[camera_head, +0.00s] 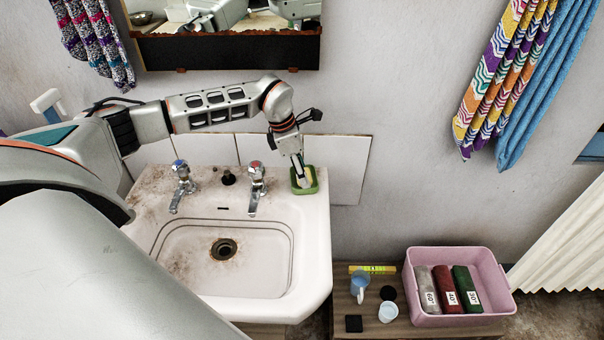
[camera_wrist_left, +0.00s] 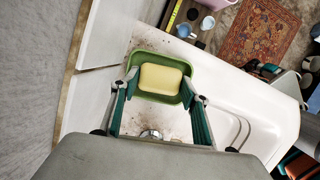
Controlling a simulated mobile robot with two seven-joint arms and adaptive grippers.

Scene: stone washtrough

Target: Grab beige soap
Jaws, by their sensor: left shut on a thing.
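The beige soap (camera_head: 304,181) is a pale yellow block in a green dish (camera_head: 312,188) at the back right corner of the washbasin. My left gripper (camera_head: 302,172) reaches down over it from above. In the left wrist view, the soap (camera_wrist_left: 162,78) lies between the two fingers of my left gripper (camera_wrist_left: 162,82), inside the rim of the green dish (camera_wrist_left: 150,54). The gripper is shut on the soap, though the contact at the fingertips is hard to make out. The soap is still down in the dish. My right gripper is not in view.
The white, stained washbasin (camera_head: 312,262) has two taps, one blue-topped (camera_head: 180,183) and one red-topped (camera_head: 256,186), left of the dish. Tiles and a wall stand close behind. A pink bin (camera_head: 470,320) with rolled towels and some cups are on a low table at right.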

